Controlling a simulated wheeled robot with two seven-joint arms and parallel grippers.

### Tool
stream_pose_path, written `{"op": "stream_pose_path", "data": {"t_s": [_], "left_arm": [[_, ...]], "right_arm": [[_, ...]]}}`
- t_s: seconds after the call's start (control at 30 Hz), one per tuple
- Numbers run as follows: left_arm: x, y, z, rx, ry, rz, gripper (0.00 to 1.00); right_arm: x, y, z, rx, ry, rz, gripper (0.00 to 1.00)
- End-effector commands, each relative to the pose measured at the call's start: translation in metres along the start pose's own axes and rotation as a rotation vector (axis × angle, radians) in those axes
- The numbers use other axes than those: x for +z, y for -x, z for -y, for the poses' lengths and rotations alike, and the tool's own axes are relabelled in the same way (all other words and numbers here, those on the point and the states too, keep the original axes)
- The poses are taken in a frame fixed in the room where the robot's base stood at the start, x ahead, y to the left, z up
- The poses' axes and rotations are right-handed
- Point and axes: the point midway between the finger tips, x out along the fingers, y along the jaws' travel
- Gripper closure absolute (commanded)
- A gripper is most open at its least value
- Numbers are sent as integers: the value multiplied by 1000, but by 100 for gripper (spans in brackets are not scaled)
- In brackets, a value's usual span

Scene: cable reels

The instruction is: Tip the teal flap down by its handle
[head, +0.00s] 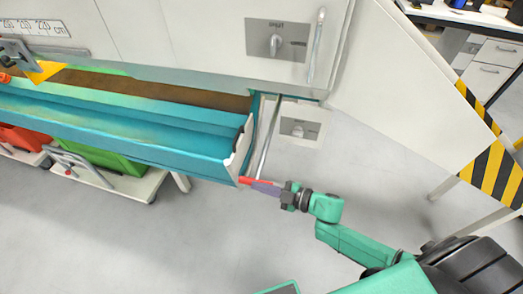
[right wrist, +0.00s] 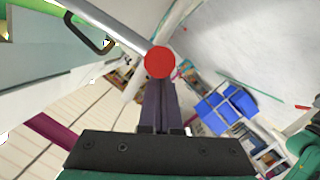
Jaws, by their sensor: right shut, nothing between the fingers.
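The teal flap (head: 130,128) is a long channel-shaped piece along the machine's front in the head view. A pale end plate (head: 240,148) closes its right end. A red handle (head: 256,181) sits at the lower right corner of the flap. In the right wrist view its round red end (right wrist: 159,62) lies just beyond the fingertips, with a grey rod behind it. My right gripper (head: 266,187) is shut and empty, its purple fingers beside the handle. I cannot tell whether they touch it. My left gripper is out of view.
The machine's white panel with a rotary switch (head: 276,42) stands above the flap. A smaller switch plate (head: 299,129) is right of it. A low cart with a green bin (head: 108,158) stands below. The grey floor in front is clear.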

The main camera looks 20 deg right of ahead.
Motion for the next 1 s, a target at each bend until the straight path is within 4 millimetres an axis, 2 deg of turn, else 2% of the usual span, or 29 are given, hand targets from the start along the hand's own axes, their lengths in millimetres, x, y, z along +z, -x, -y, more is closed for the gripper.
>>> {"op": "stream_pose_path", "data": {"t_s": [0.03,0.1,0.37,0.4,0.5,0.7,0.8,1.0], "left_arm": [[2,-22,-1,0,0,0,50],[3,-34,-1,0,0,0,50],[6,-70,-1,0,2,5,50],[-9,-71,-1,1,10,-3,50],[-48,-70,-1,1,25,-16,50],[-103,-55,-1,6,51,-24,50],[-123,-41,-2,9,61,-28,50],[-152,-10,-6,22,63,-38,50]], "right_arm": [[17,-4,12,7,21,0,100],[27,-7,18,15,52,-1,100],[59,-15,31,38,146,1,100],[64,-16,33,41,158,1,100],[76,-19,38,48,189,0,100],[99,-25,44,65,251,1,100],[108,-27,47,71,277,2,100],[121,-31,49,81,317,0,100]]}}
